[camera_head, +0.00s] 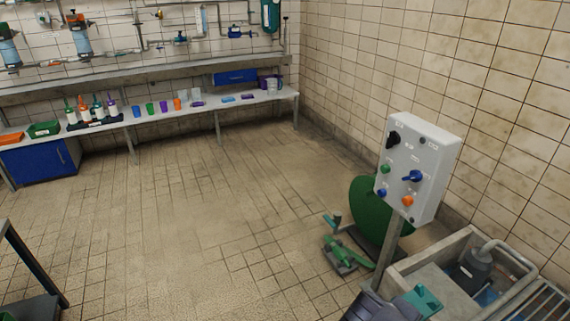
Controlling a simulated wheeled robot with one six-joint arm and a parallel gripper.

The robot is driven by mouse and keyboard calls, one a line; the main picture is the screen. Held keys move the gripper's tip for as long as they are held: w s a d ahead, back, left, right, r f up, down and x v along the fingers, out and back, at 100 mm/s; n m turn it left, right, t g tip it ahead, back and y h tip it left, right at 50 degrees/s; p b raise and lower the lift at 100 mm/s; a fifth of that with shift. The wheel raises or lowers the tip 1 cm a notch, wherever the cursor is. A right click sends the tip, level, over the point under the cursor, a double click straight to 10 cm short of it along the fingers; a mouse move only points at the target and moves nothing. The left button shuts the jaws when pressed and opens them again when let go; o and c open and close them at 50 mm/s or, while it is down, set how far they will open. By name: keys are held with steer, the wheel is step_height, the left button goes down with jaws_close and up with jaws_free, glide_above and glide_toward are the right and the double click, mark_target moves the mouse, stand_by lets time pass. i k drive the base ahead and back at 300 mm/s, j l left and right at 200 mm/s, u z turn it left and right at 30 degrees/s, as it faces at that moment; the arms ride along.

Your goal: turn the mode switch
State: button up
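A light grey control box (425,151) stands on a post at the right. Its face carries a black knob (394,138) at the upper left and a blue lever-like knob (412,176) at the middle right. A green button (385,168), a small blue button (382,192) and an orange button or knob (407,201) are also on it. The labels are too small to read, so I cannot tell which control is the mode switch. I see no gripper in this view, and nothing touches the controls.
A green rounded object (372,212) and green equipment (346,254) are on the floor beside the post. A concrete basin (441,252) with a pump (474,266) is at the lower right. A shelf (215,112) with cups and bottles lines the back wall. The middle floor is clear.

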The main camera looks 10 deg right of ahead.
mark_target(415, 176)
steer(key=k, duration=0.1)
steer(key=i+l+z, duration=0.1)
steer(key=i, duration=0.45)
steer(key=i+l+z, duration=0.15)
steer(key=i, duration=0.35)
